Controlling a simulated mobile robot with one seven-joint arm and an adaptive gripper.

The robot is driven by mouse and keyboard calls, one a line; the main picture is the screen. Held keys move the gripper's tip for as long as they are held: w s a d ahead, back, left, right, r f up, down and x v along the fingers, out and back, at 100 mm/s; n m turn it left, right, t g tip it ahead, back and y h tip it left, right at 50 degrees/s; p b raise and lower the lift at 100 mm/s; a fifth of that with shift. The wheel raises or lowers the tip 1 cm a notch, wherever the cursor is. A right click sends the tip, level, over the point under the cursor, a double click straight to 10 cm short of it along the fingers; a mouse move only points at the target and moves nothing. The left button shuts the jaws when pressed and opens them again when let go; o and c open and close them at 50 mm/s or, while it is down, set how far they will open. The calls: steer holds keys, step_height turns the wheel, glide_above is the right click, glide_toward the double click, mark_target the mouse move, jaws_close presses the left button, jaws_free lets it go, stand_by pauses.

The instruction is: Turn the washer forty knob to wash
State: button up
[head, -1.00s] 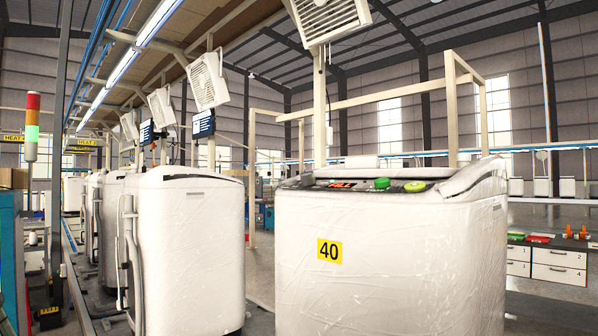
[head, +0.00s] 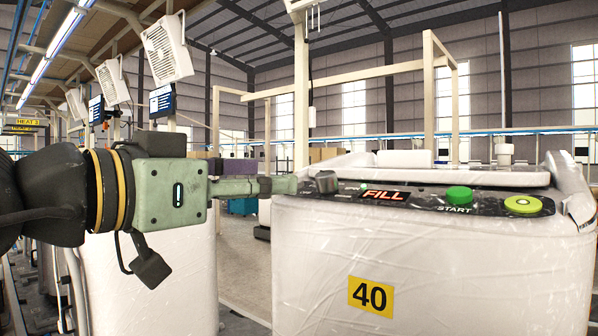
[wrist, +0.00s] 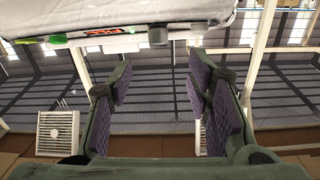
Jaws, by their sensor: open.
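Washer 40 (head: 330,255) is wrapped in clear plastic and carries a yellow "40" label (head: 371,297). A grey knob (head: 326,182) stands at the left end of its black top panel, beside a lit display (head: 384,196) reading "FILL". My gripper (head: 292,185) is level with the knob, just left of it, fingers pointing right. The wrist view is upside down. There my gripper (wrist: 157,75) is open and empty, with the knob (wrist: 157,36) beyond the fingertips, roughly centred between them. The gripper and knob appear apart. The knob's setting is not readable.
A green START button (head: 458,194) and a yellow-green button (head: 523,204) sit right of the display. Another wrapped washer (head: 160,280) stands behind my arm at left. A post (head: 301,90) rises behind washer 40. A fan (head: 167,50) hangs at upper left.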

mark_target(320, 176)
steer(key=p+x, duration=0.3)
steer(key=x, duration=0.6)
steer(key=shift+d+r, duration=0.15)
steer(key=shift+d, duration=0.1)
steer(key=shift+w+d, duration=0.3)
steer(key=shift+w, duration=0.15)
jaws_close()
